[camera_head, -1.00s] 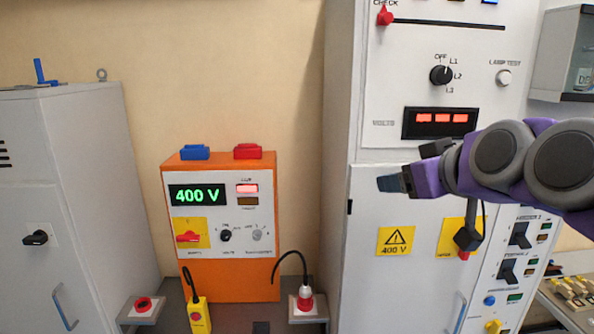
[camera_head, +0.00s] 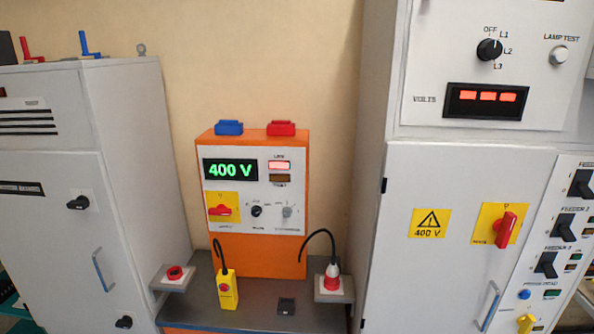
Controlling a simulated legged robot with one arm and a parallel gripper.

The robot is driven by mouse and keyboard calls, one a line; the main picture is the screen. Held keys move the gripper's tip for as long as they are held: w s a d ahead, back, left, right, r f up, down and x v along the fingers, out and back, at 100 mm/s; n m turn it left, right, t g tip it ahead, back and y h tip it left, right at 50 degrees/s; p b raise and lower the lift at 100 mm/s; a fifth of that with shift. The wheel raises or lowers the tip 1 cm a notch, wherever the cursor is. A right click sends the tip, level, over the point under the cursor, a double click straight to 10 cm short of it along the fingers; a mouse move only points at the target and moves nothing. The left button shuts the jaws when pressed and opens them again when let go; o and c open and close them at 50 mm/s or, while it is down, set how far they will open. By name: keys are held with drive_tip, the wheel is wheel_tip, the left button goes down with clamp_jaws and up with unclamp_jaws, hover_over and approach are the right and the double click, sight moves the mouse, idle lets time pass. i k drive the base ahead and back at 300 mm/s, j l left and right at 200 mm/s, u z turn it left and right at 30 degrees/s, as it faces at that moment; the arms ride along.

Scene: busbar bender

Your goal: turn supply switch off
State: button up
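The orange supply unit (camera_head: 303,182) stands on the grey bench against the wall. Its green display (camera_head: 231,169) reads 400 V. A red rotary switch handle (camera_head: 220,210) sits on a yellow plate (camera_head: 216,197) at the lower left of its panel; the handle lies roughly horizontal. The small label under it is too blurred to read surely. A red light (camera_head: 279,165) on the panel is lit. Another red rotary handle (camera_head: 507,229) on a yellow plate is on the right cabinet, near upright and slightly tilted. My gripper is not in view.
The right one has lit VOLTS displays (camera_head: 487,97) and several feeder switches.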

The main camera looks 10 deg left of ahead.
sight(221, 210)
drive_tip(key=i+u, duration=0.35)
drive_tip(key=i+l+u, duration=0.2)
drive_tip(key=i+u, duration=0.2)
drive_tip(key=i, duration=0.1)
